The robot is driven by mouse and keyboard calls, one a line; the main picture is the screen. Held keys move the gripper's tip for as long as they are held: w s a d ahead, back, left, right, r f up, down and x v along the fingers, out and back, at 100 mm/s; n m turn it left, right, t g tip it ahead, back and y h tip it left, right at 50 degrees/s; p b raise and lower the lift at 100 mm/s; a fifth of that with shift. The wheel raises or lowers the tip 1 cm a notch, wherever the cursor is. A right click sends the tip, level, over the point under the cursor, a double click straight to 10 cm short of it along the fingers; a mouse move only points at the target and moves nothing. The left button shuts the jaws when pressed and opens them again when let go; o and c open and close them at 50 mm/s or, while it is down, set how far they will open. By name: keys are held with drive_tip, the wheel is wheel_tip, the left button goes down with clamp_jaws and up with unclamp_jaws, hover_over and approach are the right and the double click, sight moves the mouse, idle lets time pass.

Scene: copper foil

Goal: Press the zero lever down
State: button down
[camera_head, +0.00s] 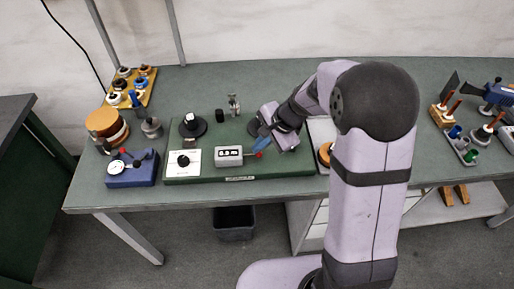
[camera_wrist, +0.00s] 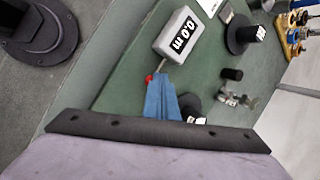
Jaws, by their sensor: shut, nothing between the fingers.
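The zero lever (camera_head: 259,155) is a short arm with a red knob on the counter's right side. In the wrist view the lever's red knob (camera_wrist: 149,78) shows right beside my fingertips. My gripper (camera_head: 258,149) has blue fingers, shut and empty, close to the red knob. In the wrist view my gripper (camera_wrist: 161,82) partly overlaps the lever area; I cannot tell whether it touches the knob.
The green board (camera_head: 215,177) also carries a white dial panel (camera_head: 183,162), a black round stand (camera_head: 193,126) and a small black cylinder (camera_head: 220,116). A blue gauge box (camera_head: 132,172) stands to the left. The board in front of the counter is mostly clear.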

drive_tip(key=shift+r, duration=0.1)
drive_tip(key=shift+a+r+p, duration=0.3)
drive_tip(key=shift+r+p, duration=0.4)
drive_tip(key=shift+p, duration=0.05)
drive_tip(key=shift+a+r+p, duration=0.25)
drive_tip(key=shift+r+p, duration=0.45)
drive_tip(key=shift+r, duration=0.1)
drive_tip(key=r+p, duration=0.1)
drive_tip(key=a+r+p, duration=0.1)
drive_tip(key=r+p, duration=0.1)
drive_tip(key=a+r+p, duration=0.1)
drive_tip(key=shift+r+p, duration=0.25)
drive_tip(key=shift+p, duration=0.05)
drive_tip(key=shift+d, duration=0.1)
